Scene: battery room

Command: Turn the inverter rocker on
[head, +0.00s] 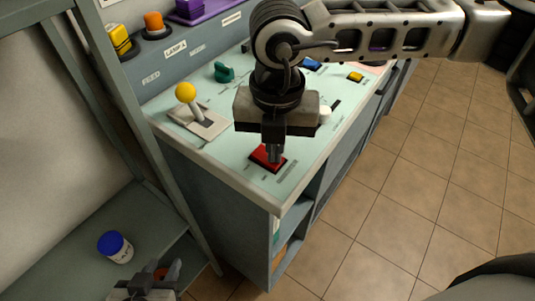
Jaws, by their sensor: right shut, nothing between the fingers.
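A red rocker (260,160) in a dark frame sits near the front corner of the pale green panel (225,145). Its label is too small to read, so I cannot tell for sure that it is the inverter rocker. My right gripper (275,156) points down, shut and empty, with its tips over the right part of the red rocker. I cannot tell whether they touch it, and they hide part of it. My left gripper (164,274) is low at the bottom edge, away from the panel; its jaw opening is unclear.
A yellow-knobbed lever (186,93), a green knob (224,73), a blue button (312,64) and a yellow button (355,77) are on the panel. A blue-lidded jar (115,246) stands on the lower left shelf. The tiled floor (400,190) is clear at right.

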